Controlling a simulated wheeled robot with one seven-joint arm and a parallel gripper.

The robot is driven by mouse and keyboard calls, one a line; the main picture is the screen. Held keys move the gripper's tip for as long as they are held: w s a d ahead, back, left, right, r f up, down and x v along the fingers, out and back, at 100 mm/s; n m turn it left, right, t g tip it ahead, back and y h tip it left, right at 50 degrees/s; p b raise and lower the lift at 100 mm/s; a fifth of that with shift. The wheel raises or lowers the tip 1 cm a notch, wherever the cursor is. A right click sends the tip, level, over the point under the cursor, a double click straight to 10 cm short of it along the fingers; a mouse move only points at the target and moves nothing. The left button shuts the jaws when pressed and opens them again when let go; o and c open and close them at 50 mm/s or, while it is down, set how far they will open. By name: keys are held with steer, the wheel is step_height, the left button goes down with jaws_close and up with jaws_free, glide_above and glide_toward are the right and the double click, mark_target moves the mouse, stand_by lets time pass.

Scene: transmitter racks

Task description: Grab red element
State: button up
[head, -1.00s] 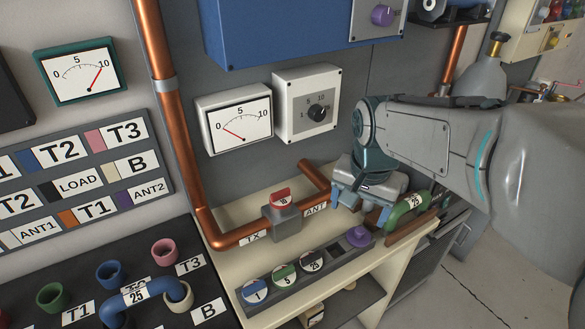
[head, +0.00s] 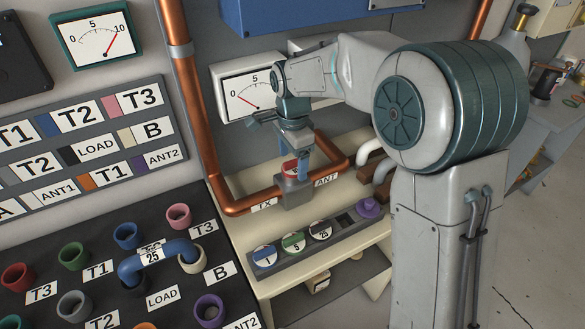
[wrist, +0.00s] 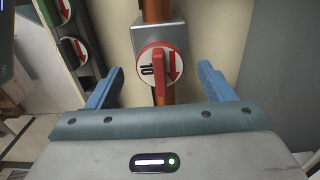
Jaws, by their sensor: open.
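The red element (head: 290,167), a round plug with a red rim and handle marked 10, sits in a grey meter body (head: 294,190) on the copper line between the TX and ANT labels. In the wrist view the red element (wrist: 152,68) is seated in the grey body, its white face with a red arrow turned toward me. My gripper (wrist: 159,70) is open, its blue fingers on either side of the red element with gaps. In the head view my gripper (head: 290,155) points down at the element and partly hides it.
A rack on the cream bench holds blue (head: 264,257), green (head: 293,243) and black (head: 320,231) elements and a purple knob (head: 369,208). The copper pipe (head: 197,120) rises at left. Dial gauge (head: 250,92) stands behind. A patch panel with a blue U-link (head: 160,257) lies at lower left.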

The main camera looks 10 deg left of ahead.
mark_target(293, 161)
steer(key=shift+f, duration=1.6)
steer(key=c, duration=1.1)
steer(key=shift+o, duration=0.2)
steer(key=shift+r, duration=0.1)
